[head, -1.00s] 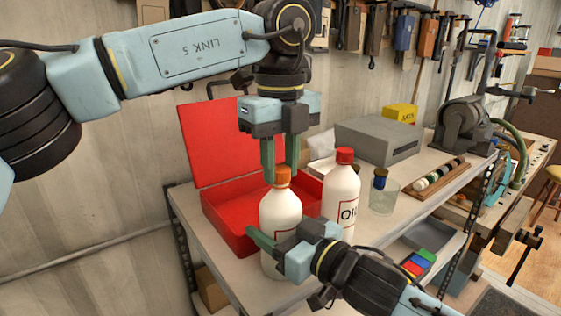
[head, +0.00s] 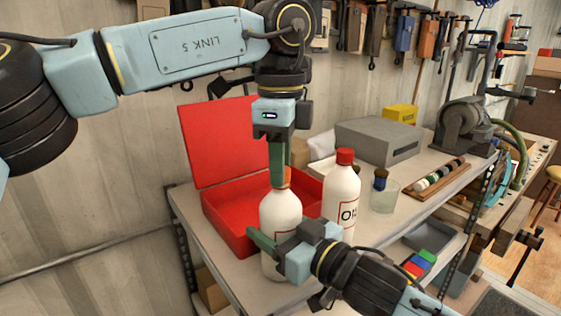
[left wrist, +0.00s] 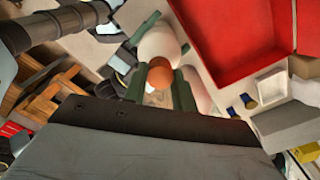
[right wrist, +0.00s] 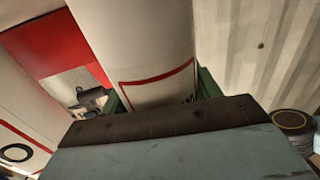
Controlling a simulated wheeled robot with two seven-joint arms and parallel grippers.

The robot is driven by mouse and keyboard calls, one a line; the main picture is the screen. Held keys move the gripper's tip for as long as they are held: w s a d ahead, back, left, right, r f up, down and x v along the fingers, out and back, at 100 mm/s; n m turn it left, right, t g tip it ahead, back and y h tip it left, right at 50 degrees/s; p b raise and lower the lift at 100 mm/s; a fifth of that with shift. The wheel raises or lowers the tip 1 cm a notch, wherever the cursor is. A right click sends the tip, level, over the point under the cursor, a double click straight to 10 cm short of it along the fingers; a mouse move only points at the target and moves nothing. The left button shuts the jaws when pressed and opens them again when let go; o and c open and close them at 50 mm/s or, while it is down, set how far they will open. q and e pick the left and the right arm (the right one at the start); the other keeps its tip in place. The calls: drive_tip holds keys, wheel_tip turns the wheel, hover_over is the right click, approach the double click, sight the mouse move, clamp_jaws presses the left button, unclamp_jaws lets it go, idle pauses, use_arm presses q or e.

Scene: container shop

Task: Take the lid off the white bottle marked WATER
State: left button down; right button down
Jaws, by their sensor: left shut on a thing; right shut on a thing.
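The white bottle (head: 281,212) stands on the bench; its red-framed label is mostly hidden by my right gripper, and I cannot read it. Its orange lid (left wrist: 159,76) sits at the top of the neck, seen from above in the left wrist view. My left gripper (head: 282,180) points straight down, its green fingers shut on the orange lid. My right gripper (head: 268,247) comes from the lower right, shut around the bottle's body; the right wrist view shows the white body (right wrist: 140,45) between its fingers. I cannot tell whether the lid is loose on the neck.
A second white bottle (head: 341,195) with a red lid and a label starting "OI" stands close on the right. The open red case (head: 230,225) lies behind. A glass jar (head: 384,197), grey box (head: 376,146) and rack of rolls (head: 438,178) stand farther right.

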use_arm(q)
drive_tip(key=shift+r, duration=0.2)
drive_tip(key=shift+r, duration=0.9)
drive_tip(key=shift+r, duration=2.05)
use_arm(e)
drive_tip(key=shift+c, duration=1.3)
unclamp_jaws()
